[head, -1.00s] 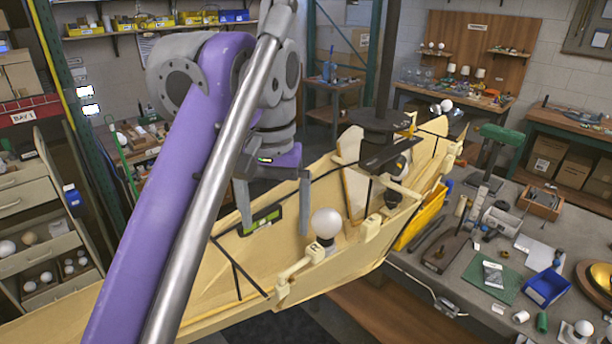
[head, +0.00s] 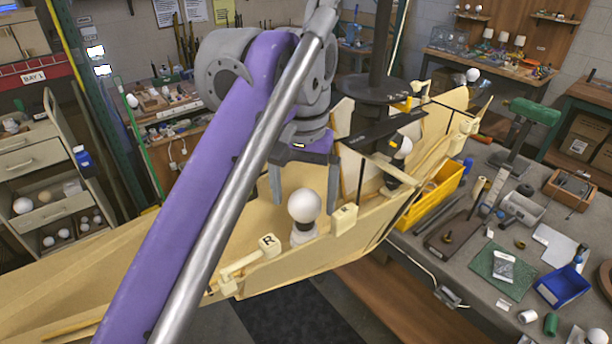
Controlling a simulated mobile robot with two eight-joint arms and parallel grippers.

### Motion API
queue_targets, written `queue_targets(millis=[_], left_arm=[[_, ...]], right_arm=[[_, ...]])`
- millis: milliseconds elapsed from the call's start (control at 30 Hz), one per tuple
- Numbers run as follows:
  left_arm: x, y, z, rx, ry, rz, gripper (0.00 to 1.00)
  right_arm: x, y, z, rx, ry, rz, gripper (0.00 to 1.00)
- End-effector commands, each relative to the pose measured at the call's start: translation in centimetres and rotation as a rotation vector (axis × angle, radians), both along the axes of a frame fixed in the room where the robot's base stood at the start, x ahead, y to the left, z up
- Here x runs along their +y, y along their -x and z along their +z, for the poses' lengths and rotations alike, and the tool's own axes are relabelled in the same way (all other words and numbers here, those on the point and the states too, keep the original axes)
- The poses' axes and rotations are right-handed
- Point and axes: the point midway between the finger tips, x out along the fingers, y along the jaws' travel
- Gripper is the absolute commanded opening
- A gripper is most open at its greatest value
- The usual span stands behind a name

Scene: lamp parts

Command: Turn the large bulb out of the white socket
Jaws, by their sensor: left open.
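My left gripper (head: 305,198) points down from the purple and grey arm. It is open, with one finger to each side of the bulb in the head view. The fingertips reach about the bulb's middle height in the picture. The bulb hides nothing of the left finger, and I cannot tell whether either finger touches it. My right gripper is not in view.
A pale block marked R (head: 269,243) and another pale block (head: 343,218) flank the socket. A second bulb (head: 402,147) sits behind, near a black post with a disc (head: 374,91). A yellow bin (head: 436,193) and a cluttered grey bench (head: 470,275) lie to the right.

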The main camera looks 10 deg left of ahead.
Motion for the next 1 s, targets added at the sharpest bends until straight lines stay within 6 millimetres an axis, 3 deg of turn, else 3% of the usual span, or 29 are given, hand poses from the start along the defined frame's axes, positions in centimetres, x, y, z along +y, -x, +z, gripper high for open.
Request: queue_targets(millis=[100,300,700,767,1000], left_arm=[[0.0,0.0,-2.3,0.001,0.000,0.000,1.00],[0.0,0.0,-4.6,0.000,0.000,0.000,1.00],[0.0,0.0,-5.3,-0.001,0.000,0.000,1.00],[0.0,0.0,-5.3,-0.001,0.000,0.000,0.93],[0.0,0.0,-5.3,-0.001,0.000,0.000,0.50]], right_arm=[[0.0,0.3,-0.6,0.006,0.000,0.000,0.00],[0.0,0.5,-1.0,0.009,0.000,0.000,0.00],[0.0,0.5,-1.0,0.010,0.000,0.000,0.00],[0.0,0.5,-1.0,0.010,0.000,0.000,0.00],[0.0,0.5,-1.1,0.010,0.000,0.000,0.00]])
